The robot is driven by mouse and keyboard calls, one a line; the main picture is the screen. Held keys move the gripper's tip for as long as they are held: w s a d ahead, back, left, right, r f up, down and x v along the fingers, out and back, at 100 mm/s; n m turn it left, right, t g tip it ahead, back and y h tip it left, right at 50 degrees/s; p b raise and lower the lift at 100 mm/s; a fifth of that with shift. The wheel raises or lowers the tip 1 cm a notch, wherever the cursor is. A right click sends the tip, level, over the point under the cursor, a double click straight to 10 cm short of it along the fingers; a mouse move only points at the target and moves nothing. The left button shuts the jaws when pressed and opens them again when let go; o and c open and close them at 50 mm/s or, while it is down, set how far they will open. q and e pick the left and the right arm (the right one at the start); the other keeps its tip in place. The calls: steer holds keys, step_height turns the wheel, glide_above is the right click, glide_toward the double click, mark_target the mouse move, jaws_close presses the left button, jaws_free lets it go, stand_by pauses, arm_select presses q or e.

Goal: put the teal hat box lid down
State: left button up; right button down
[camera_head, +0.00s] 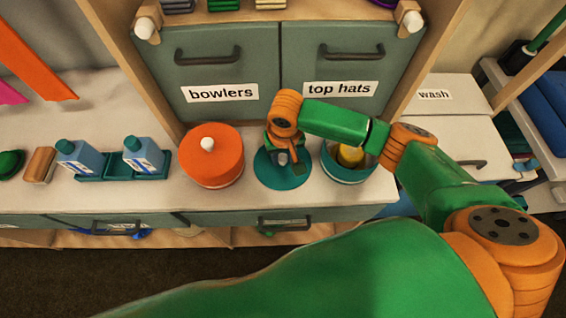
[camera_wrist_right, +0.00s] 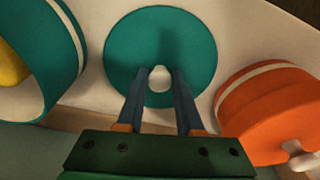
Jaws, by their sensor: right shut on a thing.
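The round teal hat box lid (camera_head: 268,178) is over the white counter between the orange box and the open teal hat box. It looks flat. I cannot tell whether it touches the counter. My right gripper (camera_head: 290,158) is above the lid, shut on its pale knob. In the right wrist view, the fingers (camera_wrist_right: 160,80) stand either side of the knob on the teal lid (camera_wrist_right: 125,55). The teal hat box (camera_head: 348,177) stands just right of the lid, without a cover, with something yellow (camera_head: 350,155) inside. My left gripper is not in view.
The orange lidded box (camera_head: 211,160) stands close on the left. Two blue bottles (camera_head: 143,157) and a teal tray (camera_head: 106,174) are farther left. Drawers labelled "bowlers" and "top hats" (camera_head: 340,88) rise behind. The counter's front edge (camera_head: 230,210) is near the lid.

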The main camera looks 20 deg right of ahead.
mark_target(284, 169)
steer(key=c, duration=0.6)
jaws_free()
steer(key=shift+o, duration=0.2)
step_height(284, 169, up, 12)
steer(key=s+p, duration=0.1)
steer(key=shift+s+r, duration=0.15)
steer(key=shift+s, duration=0.1)
steer(key=shift+a, duration=0.1)
